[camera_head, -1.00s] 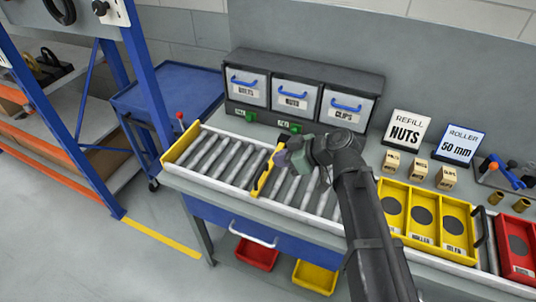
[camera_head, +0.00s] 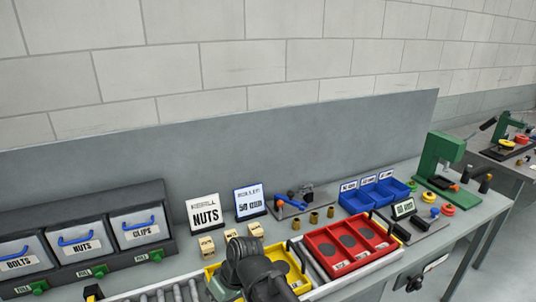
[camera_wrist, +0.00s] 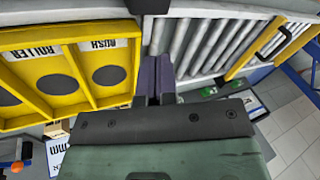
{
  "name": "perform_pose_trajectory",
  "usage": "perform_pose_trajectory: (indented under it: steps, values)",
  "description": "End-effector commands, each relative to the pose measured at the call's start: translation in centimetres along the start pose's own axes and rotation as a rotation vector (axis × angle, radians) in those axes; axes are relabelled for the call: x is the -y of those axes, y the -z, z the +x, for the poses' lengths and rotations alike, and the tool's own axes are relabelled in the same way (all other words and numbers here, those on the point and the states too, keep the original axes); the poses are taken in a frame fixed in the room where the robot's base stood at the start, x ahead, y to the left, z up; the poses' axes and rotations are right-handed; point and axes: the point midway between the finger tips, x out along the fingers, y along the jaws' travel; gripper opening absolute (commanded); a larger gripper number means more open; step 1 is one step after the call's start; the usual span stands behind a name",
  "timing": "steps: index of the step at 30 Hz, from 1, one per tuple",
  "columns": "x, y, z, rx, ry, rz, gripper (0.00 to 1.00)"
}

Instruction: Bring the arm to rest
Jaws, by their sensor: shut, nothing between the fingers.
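My gripper (camera_wrist: 153,78) shows in the wrist view with its two purple fingers together and nothing between them. In that view the fingers lie between the yellow carrier (camera_wrist: 75,25) on the left and the bare conveyor rollers (camera_wrist: 205,42) on the right. They look apart from both. In the head view my arm (camera_head: 262,275) is at the bottom centre. It hides part of the yellow carrier (camera_head: 297,268), and the fingers cannot be made out there.
A red carrier (camera_head: 322,259) is right of the yellow one. Wooden blocks (camera_head: 232,236), a NUTS sign (camera_head: 204,213) and a 50 mm sign (camera_head: 250,203) stand behind. Drawers (camera_head: 75,240) are at left. A yellow and black bar (camera_wrist: 255,50) crosses the conveyor.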

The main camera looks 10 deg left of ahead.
Motion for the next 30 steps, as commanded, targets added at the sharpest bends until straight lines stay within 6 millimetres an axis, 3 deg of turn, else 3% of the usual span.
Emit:
perform_pose_trajectory:
  steps: [1, 3, 6, 9, 12, 17, 30]
  values:
    - [-3.7, -3.1, -1.5, 0.01, -0.069, 0.141, 0.0]
    - [-8.8, -7.4, -3.6, 0.023, -0.172, 0.349, 0.0]
    - [-15.0, -14.4, -6.8, 0.032, -0.3, 0.617, 0.0]
    - [-19.3, -21.2, -9.6, 0.035, -0.384, 0.803, 0.0]
    - [-22.0, -25.6, -11.3, 0.015, -0.401, 0.926, 0.0]
    - [-23.6, -27.8, -12.3, 0.0, -0.402, 0.995, 0.0]
    - [-23.6, -27.7, -12.3, -0.001, -0.401, 0.994, 0.0]
